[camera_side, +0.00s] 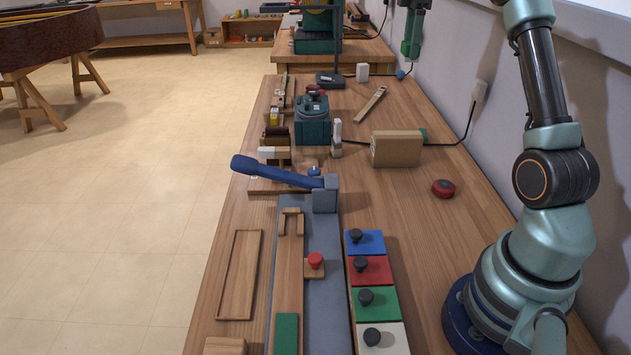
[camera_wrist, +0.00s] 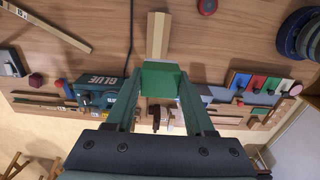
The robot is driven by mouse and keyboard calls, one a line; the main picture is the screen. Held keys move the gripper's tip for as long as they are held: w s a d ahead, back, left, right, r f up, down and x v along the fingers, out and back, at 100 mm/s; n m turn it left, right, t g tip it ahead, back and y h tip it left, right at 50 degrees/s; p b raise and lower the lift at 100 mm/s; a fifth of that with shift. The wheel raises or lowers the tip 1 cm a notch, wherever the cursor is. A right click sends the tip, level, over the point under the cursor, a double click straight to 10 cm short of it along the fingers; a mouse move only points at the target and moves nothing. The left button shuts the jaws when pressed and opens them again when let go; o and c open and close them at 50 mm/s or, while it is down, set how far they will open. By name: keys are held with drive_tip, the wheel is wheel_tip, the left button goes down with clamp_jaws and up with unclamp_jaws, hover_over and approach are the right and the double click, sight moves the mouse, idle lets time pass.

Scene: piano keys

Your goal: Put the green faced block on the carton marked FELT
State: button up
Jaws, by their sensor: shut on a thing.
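The green faced block (camera_wrist: 160,79) is held between the two fingers of my gripper (camera_wrist: 158,100) in the wrist view. In the side view my gripper (camera_side: 411,40) is high above the bench near the wall, with the green block (camera_side: 410,50) at its tips. A tan carton (camera_side: 396,149) stands on the bench; no FELT mark is readable on it. In the wrist view the carton (camera_wrist: 158,34) shows just beyond the block, which hides part of it. The block is clear of the carton in the side view.
Knobbed coloured blocks (camera_side: 366,270) line the front. A cable runs behind the carton.

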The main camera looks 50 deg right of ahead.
sight(398, 133)
drive_tip(key=shift+w+d, duration=0.1)
drive_tip(key=shift+d, duration=0.2)
drive_tip(key=shift+f, duration=0.4)
wheel_tip(398, 133, down, 19)
drive_tip(key=o, duration=1.3)
drive_tip(key=shift+f, duration=0.15)
